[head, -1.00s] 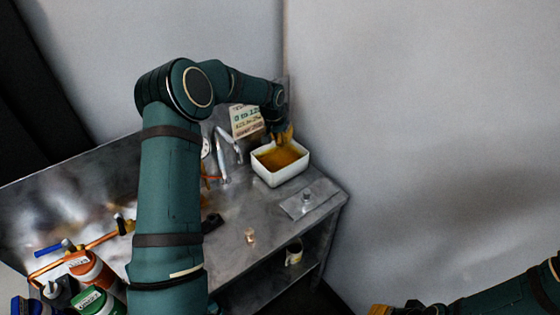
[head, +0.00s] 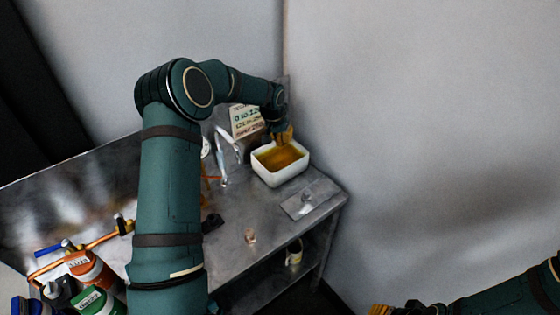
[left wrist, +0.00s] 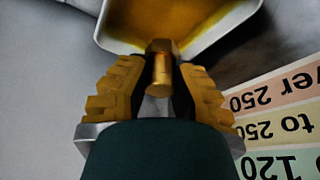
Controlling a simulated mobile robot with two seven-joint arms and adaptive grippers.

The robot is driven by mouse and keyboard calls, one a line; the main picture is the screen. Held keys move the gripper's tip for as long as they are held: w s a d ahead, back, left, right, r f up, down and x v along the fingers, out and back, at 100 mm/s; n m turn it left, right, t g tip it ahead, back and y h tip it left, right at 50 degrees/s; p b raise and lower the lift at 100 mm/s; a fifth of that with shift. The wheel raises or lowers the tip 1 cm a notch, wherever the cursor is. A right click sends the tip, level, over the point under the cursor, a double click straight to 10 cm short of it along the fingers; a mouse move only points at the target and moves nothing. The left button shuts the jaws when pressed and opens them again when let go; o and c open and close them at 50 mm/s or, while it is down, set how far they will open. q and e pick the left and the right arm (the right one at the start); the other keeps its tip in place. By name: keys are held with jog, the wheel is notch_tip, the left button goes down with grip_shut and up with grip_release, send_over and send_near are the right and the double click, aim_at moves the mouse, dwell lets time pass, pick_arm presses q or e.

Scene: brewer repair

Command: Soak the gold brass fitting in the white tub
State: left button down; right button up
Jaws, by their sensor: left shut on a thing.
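The white tub (head: 279,178) stands at the far right of the steel bench and holds amber liquid. My left gripper (head: 283,136) is at the tub's back edge. In the left wrist view, this gripper (left wrist: 160,85) is shut on the gold brass fitting (left wrist: 161,72), which sits between its fingertips. The fitting's outer end overlaps the tub's rim and liquid in that view; I cannot tell whether it touches the liquid. In the head view the fitting is hidden by the gripper. My right gripper (head: 380,309) shows only partly at the bottom edge.
A sign with printed numbers (head: 246,121) stands behind the tub. A faucet-like metal pipe (head: 226,150) is left of it. A flat plate (head: 310,198) and a small copper-coloured piece (head: 250,236) lie in front. Bottles (head: 92,270) stand at the lower left. Walls close in behind and right.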

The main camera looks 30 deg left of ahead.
pick_arm(q)
jog(key=shift+r+p, duration=1.05)
jog(key=shift+r, duration=1)
